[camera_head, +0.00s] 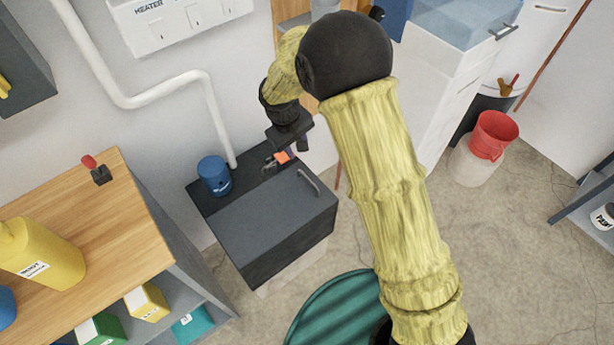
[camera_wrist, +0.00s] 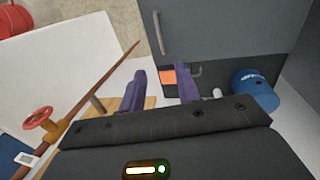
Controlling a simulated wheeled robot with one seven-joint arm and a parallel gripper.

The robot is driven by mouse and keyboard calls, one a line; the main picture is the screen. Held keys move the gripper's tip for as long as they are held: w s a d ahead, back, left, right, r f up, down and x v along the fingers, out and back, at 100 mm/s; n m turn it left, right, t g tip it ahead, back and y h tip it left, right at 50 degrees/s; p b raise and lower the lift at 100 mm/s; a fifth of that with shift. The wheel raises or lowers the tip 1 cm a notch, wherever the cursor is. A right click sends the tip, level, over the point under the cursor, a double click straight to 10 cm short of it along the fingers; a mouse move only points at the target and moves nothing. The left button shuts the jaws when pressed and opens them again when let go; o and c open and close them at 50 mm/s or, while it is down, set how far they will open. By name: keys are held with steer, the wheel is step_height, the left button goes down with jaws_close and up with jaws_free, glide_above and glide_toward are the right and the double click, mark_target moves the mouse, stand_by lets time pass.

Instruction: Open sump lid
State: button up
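The sump is a dark grey box (camera_head: 270,265) low against the wall, with a flat grey lid (camera_head: 262,212) that lies closed. A metal handle (camera_head: 310,182) stands on the lid's right side. In the wrist view the lid (camera_wrist: 240,35) fills the upper right, with the handle (camera_wrist: 159,33) near its left edge. My gripper (camera_head: 291,151) is above the box's back right corner, behind the handle. A small orange piece (camera_wrist: 168,77) is close by the right finger; contact cannot be told.
A blue cylinder (camera_head: 214,176) stands on the box's back left, below a white pipe (camera_head: 212,110). A wooden-topped shelf (camera_head: 110,235) is at the left. A green ribbed round thing (camera_head: 335,312) is in front.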

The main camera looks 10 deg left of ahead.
mark_target(308, 179)
steer(key=w+f, duration=0.1)
steer(key=f, duration=0.4)
steer(key=d+f+b, duration=0.1)
steer(key=f, duration=0.5)
steer(key=w+d+f+b, duration=0.1)
steer(key=f, duration=0.5)
steer(key=shift+w+d, duration=0.2)
steer(key=shift+w, duration=0.1)
jaws_close()
